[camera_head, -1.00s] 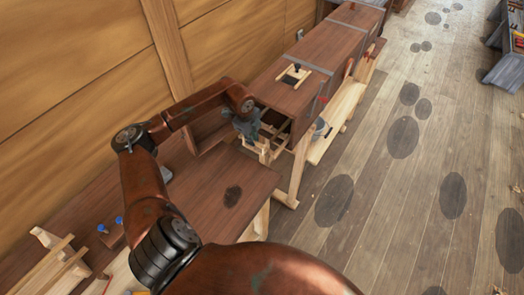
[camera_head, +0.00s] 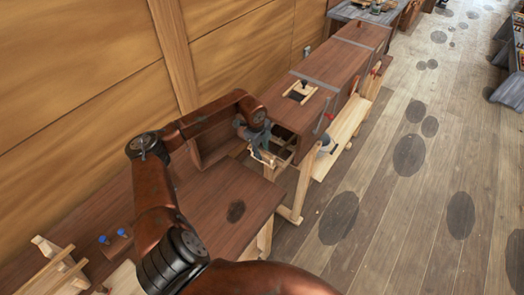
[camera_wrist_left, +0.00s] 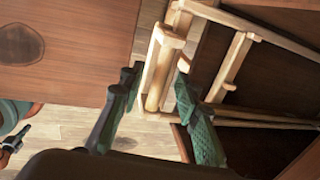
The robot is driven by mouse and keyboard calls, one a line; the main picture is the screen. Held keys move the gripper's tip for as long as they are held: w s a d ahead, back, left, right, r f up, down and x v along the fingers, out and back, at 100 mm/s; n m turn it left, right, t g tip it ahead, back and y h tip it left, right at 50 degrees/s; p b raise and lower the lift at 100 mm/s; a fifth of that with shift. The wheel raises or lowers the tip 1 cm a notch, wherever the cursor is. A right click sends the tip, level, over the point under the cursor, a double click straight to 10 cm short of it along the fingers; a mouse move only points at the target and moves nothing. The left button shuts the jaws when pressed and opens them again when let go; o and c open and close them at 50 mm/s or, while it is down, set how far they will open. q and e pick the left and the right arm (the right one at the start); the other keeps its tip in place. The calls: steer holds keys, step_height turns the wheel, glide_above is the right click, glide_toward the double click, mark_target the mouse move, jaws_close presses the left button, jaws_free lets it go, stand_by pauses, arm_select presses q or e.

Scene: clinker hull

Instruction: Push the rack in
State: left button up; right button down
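The rack (camera_head: 269,164) is a pale wooden frame in the open near end of a long dark wooden box (camera_head: 325,60). Its front end stands at the mouth and its rails run back into the dark inside. In the left wrist view the front bar of the rack (camera_wrist_left: 158,75) lies between my green fingers. My left gripper (camera_head: 262,146) is at the front end of the rack. Its fingers also show in the left wrist view (camera_wrist_left: 157,88), apart, one on each side of the bar; firm contact cannot be told.
A brown bench top (camera_head: 205,215) with a dark round stain lies before the box mouth. A wooden wall runs along the left. The floor on the right is clear.

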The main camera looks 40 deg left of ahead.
arm_select(q)
steer(key=shift+r, duration=0.1)
steer(key=shift+r, duration=0.15)
step_height(320, 180, up, 11)
steer(key=s, duration=0.2)
steer(key=shift+s+r, duration=0.2)
steer(key=shift+d, duration=0.1)
steer(key=shift+c, duration=0.4)
